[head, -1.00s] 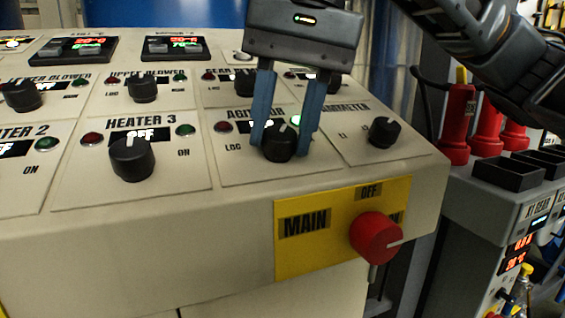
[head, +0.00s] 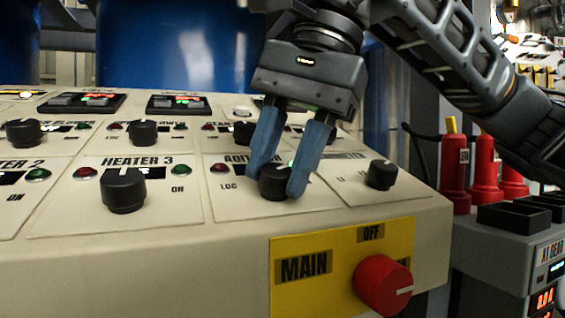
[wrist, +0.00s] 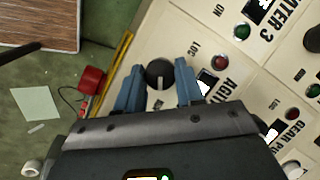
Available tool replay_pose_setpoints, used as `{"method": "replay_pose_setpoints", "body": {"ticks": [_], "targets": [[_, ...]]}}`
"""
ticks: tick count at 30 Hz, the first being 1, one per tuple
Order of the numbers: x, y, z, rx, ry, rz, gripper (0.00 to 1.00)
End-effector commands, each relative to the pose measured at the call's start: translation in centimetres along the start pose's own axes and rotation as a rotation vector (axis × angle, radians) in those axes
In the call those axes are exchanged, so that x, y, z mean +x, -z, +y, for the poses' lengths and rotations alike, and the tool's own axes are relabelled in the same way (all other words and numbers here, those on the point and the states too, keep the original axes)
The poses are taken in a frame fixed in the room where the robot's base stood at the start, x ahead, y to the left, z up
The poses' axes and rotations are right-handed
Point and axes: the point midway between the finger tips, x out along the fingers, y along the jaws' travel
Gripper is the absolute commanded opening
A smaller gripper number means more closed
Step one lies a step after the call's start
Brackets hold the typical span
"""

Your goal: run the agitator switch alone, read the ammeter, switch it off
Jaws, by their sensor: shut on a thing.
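The black agitator knob (head: 272,182) is at the front right of the sloping panel. My gripper (head: 278,178) comes down from above, with its two blue fingers shut on the knob's sides. The wrist view shows the knob (wrist: 160,75) between the fingers, its pale pointer line visible. The agitator's red lamp (head: 219,168) is clear on its left. A small green glow shows between the fingers; the agitator display is mostly hidden by them. The ammeter's black selector knob (head: 381,175) stands untouched to the right, its label partly hidden and blurred.
The heater 3 knob (head: 123,191) is left of the agitator, with further knobs behind. The red main switch (head: 383,286) is on a yellow plate (head: 300,295) on the front face, below my gripper. Red posts (head: 484,170) stand on a grey unit at right.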

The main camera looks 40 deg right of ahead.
Motion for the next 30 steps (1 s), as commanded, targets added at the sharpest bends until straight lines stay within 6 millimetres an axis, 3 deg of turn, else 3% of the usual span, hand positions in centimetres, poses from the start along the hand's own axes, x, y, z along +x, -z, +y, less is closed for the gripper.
{"method": "replay_pose_setpoints", "body": {"ticks": [6, 7, 14, 23, 30], "targets": [[-0.1, 0.0, -0.1, 0.001, 0.003, 0.000, 0.06], [-0.1, 0.0, -0.1, 0.001, 0.003, 0.000, 0.40], [0.0, 0.0, -0.1, 0.000, 0.001, 0.000, 0.62], [-0.3, 0.0, 0.0, 0.000, 0.001, 0.001, 0.62], [-3.7, 0.0, -0.1, 0.000, 0.002, 0.002, 0.62]]}}
